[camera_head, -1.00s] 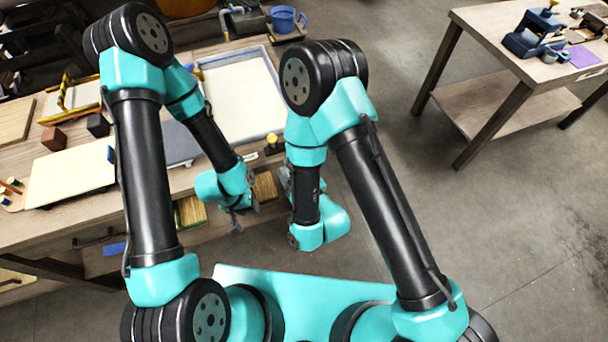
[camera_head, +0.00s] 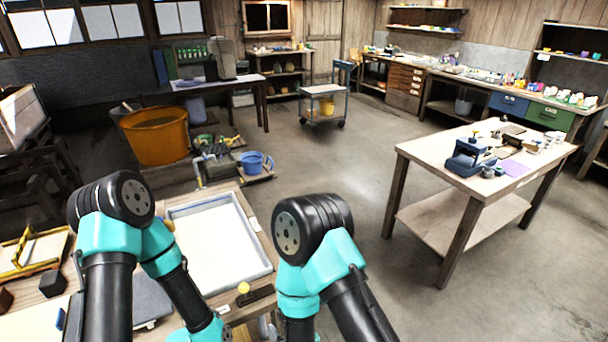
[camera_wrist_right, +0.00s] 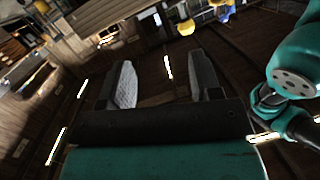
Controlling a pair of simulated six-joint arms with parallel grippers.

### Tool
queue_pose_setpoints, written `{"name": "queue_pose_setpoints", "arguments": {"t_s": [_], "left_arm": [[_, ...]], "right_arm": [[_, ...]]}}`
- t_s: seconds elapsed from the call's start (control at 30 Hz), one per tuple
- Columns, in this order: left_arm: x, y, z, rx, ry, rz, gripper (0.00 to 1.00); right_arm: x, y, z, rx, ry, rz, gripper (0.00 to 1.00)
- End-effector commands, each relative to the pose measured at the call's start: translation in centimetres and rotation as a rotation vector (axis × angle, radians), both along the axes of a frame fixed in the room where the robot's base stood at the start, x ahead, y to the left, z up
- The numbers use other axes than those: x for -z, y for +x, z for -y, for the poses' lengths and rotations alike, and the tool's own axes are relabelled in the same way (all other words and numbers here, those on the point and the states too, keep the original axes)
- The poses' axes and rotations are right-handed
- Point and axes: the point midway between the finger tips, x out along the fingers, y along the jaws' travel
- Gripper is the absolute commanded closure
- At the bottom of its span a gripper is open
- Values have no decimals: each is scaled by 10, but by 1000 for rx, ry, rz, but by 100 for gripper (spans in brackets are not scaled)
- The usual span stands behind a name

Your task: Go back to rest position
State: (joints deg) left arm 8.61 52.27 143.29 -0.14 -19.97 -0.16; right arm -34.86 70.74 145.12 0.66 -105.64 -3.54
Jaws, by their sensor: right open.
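My right gripper (camera_wrist_right: 163,84) is open in the right wrist view, with two grey fingers apart and nothing between them. In the head view my right arm (camera_head: 320,260) is folded at the lower middle. Its gripper is at or below the bottom edge and hard to make out. My left arm (camera_head: 110,235) is folded at the lower left, and its gripper is out of the frame. A teal arm part (camera_wrist_right: 295,65) shows at the right of the right wrist view; I cannot tell its gripper there.
A workbench with a white-filled tray (camera_head: 263,268) lies beside my arms. A yellow-knobbed tool (camera_head: 244,288) is on its near edge. An orange tub (camera_head: 155,138) and blue bucket (camera_head: 252,163) stand beyond. A wooden table (camera_head: 420,158) is at right, with open floor between.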

Motion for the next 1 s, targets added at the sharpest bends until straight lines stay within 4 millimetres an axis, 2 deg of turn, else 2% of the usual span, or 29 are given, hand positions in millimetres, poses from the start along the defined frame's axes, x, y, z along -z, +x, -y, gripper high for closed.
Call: {"name": "queue_pose_setpoints", "arguments": {"t_s": [0.2,0.33,0.47,0.67,0.8,0.9,1.0], "left_arm": [[0,0,0,0,0,0,57],[0,0,0,0,0,0,57],[0,0,0,0,0,0,57],[0,0,0,0,0,0,57],[0,0,0,0,0,0,57],[0,0,0,0,0,0,57],[0,0,0,0,0,0,57]], "right_arm": [[41,24,60,90,-104,-257,42],[65,28,99,137,-155,-426,42],[87,23,140,179,-192,-602,42],[111,0,202,235,-224,-879,42],[122,-25,243,264,-229,-1076,42],[126,-43,265,275,-224,-1195,42],[127,-57,279,280,-219,-1277,42]]}}
